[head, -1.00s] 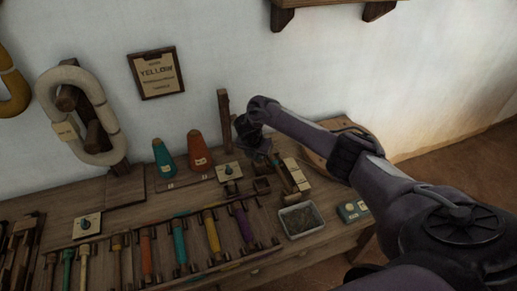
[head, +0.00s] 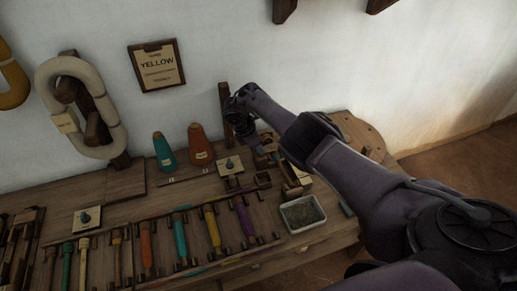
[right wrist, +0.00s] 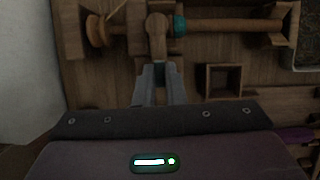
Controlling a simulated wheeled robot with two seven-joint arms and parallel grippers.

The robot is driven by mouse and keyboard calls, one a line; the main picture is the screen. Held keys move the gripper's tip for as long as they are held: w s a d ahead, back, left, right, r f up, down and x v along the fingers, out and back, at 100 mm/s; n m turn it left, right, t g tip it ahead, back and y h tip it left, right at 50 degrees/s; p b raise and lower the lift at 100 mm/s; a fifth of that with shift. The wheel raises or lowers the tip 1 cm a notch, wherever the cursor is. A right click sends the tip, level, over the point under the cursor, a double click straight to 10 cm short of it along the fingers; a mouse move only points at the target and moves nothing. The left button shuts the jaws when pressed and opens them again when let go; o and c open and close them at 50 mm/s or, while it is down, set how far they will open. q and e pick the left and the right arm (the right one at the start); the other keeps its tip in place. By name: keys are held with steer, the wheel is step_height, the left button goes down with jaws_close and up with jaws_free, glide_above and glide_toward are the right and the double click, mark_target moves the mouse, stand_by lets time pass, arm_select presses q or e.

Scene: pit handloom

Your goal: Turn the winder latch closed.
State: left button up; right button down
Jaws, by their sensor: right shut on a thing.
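The winder is a wooden post (head: 224,100) with parts beside it at the back of the bench. In the right wrist view its wooden spindle (right wrist: 225,26) lies across the top, with a teal band near the middle. The winder latch (right wrist: 157,35) is a short grey-brown lever with a rounded head, crossing the spindle. My right gripper (right wrist: 158,82) is shut on the lower end of the latch. In the head view the right gripper (head: 262,157) is small, dark and partly hidden by its own wrist. My left gripper is not in view.
A grey tray (head: 302,213) stands at the bench's front right. Teal (head: 163,150) and orange (head: 200,145) cones stand left of the winder. Several coloured bobbins lie in a rack in front. A small square wooden frame (right wrist: 224,81) sits close to my right gripper.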

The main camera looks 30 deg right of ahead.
steer(key=shift+m, duration=0.4)
steer(key=c, duration=1.5)
jaws_free()
steer(key=p+v, duration=0.2)
steer(key=v, duration=0.5)
steer(key=shift+r, duration=0.4)
steer(key=shift+a+f, duration=0.1)
